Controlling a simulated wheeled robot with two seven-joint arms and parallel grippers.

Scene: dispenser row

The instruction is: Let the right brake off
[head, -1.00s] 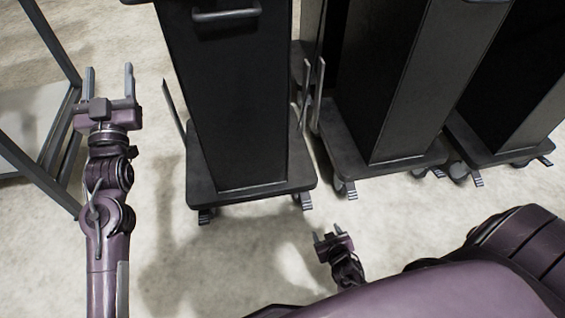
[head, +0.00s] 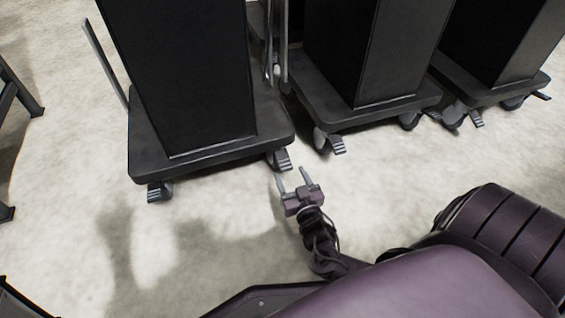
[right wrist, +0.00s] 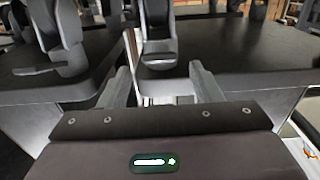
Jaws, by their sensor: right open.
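The nearest black dispenser (head: 185,75) stands on a dark wheeled base (head: 215,150). Its right brake pedal (head: 283,163) sticks out at the base's front right corner, and its left pedal (head: 157,193) at the front left corner. My right gripper (head: 293,181) is open and empty, low near the floor, just in front of the right pedal. In the right wrist view a caster with a pedal (right wrist: 159,54) shows between and beyond the open fingers (right wrist: 158,82); I see no clear contact. The pedal's tilt is hard to tell. My left gripper is out of view.
A second black dispenser (head: 345,50) stands close on the right, with its own caster and pedal (head: 334,144) near my right gripper. A third dispenser (head: 490,45) stands farther right. A dark frame (head: 18,95) is at the left edge. Floor in front is clear.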

